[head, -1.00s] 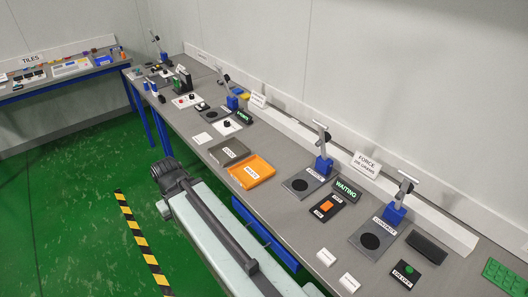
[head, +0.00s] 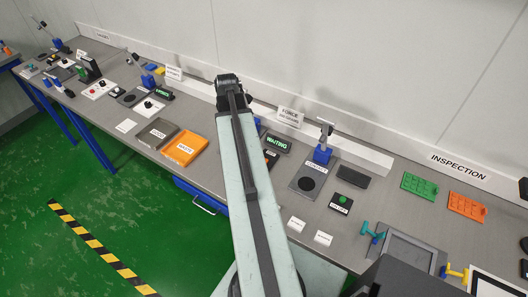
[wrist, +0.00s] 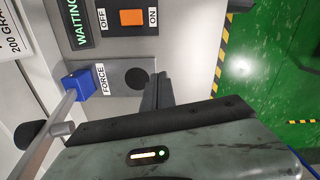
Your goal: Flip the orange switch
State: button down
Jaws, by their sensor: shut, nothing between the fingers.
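The orange switch (wrist: 132,17) is a square orange rocker on a black panel at the top of the wrist view. OFF is printed on its left and ON on its right. I cannot tell which way it is tipped. In the head view its black panel (head: 272,157) shows only partly beside my arm, which hides the rest. My gripper (wrist: 164,76) is shut and empty in the wrist view. It shows beside the black disc of the FORCE plate, apart from the switch in the picture. The head view does not show my gripper clearly.
A green WAITING display (head: 277,143) stands behind the switch. The FORCE plate (wrist: 108,88) has a blue post (wrist: 80,84) with a lever that reaches towards my wrist. An orange tray (head: 184,149) lies to the left, and the CONTROL plate (head: 308,183) to the right.

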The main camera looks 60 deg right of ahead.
jog(key=s+d+r+m, duration=0.1)
jog(key=s+d+m, duration=0.1)
jog(key=s+d, duration=0.5)
jog(key=s+p, duration=0.1)
jog(key=s, duration=0.1)
jog(key=shift+s+d+r, duration=0.2)
jog(key=shift+s+r, duration=0.1)
notch_tip(320, 180, down, 14)
jog(key=b, duration=1.4)
jog(key=shift+f, duration=0.1)
